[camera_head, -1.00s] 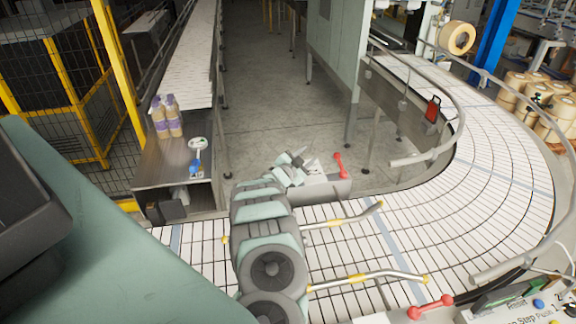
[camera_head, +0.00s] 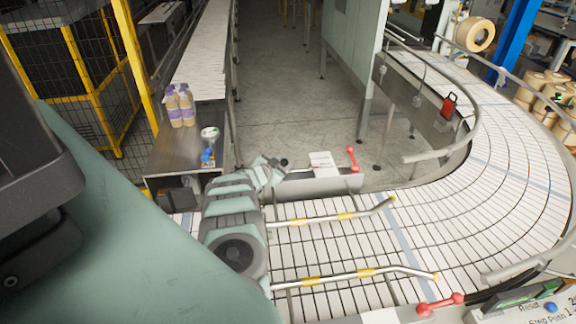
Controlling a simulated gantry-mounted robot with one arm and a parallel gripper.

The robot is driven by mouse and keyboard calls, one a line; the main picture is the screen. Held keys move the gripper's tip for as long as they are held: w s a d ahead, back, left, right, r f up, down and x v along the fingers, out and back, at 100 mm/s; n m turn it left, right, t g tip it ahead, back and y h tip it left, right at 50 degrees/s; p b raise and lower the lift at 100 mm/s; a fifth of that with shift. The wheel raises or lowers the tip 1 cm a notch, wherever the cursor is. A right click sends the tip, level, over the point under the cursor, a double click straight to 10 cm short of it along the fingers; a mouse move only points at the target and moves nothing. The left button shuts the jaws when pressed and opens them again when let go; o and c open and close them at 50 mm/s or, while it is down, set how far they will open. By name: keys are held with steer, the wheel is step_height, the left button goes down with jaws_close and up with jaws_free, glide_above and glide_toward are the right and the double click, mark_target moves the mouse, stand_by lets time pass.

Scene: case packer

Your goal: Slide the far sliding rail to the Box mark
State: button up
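The far sliding rail (camera_head: 330,219) is a thin silver bar with yellow bands, lying across the white conveyor. Its right end bends outward, and its left part passes behind my arm. A similar near rail (camera_head: 350,275) lies parallel, closer to me. My gripper (camera_head: 281,163) is at the far side of the conveyor, above and left of the far rail in the picture and apart from its visible part. It is beside the grey far housing (camera_head: 330,183), which carries a white label plate (camera_head: 322,161) and a red handle (camera_head: 352,158). The gripper's fingers are too small to read, and I cannot make out a Box mark.
A metal side table (camera_head: 178,153) with bottles (camera_head: 182,107) stands at the back left. The conveyor (camera_head: 480,200) curves away at right, edged by guide rails. A control panel (camera_head: 525,308) and a red near handle (camera_head: 441,304) are at the lower right.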

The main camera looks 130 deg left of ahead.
steer(key=shift+f+b+x, duration=0.2)
steer(key=shift+b+x, duration=0.7)
steer(key=shift+b, duration=0.6)
steer(key=shift+f+b+x, duration=0.15)
steer(key=shift+b+x, duration=0.75)
steer(key=shift+b, duration=0.6)
steer(key=shift+s+a+b, duration=0.15)
steer(key=shift+a+b, duration=0.1)
steer(key=shift+b, duration=0.6)
steer(key=shift+a, duration=0.1)
steer(key=shift+r, duration=0.1)
steer(key=shift+c, duration=0.2)
jaws_close()
